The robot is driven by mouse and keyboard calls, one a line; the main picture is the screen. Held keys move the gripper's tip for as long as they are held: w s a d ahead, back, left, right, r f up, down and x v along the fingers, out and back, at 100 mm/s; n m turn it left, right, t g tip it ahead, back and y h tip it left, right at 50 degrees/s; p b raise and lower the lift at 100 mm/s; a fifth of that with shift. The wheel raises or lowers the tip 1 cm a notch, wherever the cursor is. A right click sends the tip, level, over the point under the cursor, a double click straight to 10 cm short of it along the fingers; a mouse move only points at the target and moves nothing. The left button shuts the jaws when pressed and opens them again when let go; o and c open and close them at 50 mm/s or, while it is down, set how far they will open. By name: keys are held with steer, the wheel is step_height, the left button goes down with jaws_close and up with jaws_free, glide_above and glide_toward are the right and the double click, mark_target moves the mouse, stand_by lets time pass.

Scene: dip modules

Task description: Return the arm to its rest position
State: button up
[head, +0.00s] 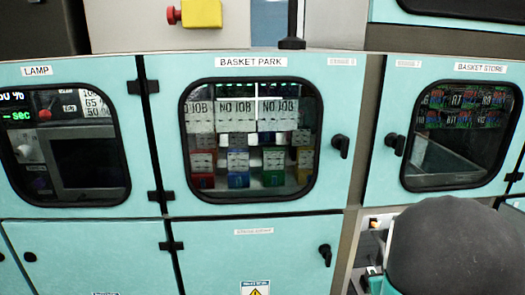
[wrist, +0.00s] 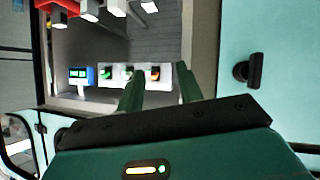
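My gripper (wrist: 160,82) shows in the wrist view. Its two green fingers stand apart with a gap between them, and I see nothing held there. Beyond the fingertips is a white panel (wrist: 112,76) with green and orange-red lit parts. I cannot tell how far it is from the fingers. In the head view my fingers are not seen. A dark rounded part of my arm fills the lower right corner there, with a teal part at its left edge.
The head view shows teal cabinets with closed windowed doors: LAMP (head: 80,78), BASKET PARK (head: 340,100) and BASKET STORE (head: 385,90). Black handles stick out. In the wrist view a teal panel with a black handle (wrist: 246,72) is at right, and a blue box (wrist: 80,76) at left.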

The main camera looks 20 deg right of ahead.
steer(key=w+a+r+g+y, duration=0.1)
steer(key=w+a+r, duration=0.1)
steer(key=a+r, duration=0.6)
steer(key=s+a+r+n+g+y, duration=0.1)
steer(key=s+a, duration=0.3)
steer(key=a, duration=0.4)
steer(key=s+a+r+n+g+y, duration=0.1)
steer(key=s+a+r, duration=0.3)
steer(key=a, duration=0.5)
steer(key=s+a+r+n+g+y, duration=0.1)
steer(key=s+a+r+y, duration=0.1)
steer(key=s+a, duration=0.4)
steer(key=a+r, duration=0.1)
steer(key=a, duration=0.2)
steer(key=shift+a+g+y, duration=0.2)
steer(key=shift+g+y, duration=0.2)
steer(key=shift+d, duration=0.15)
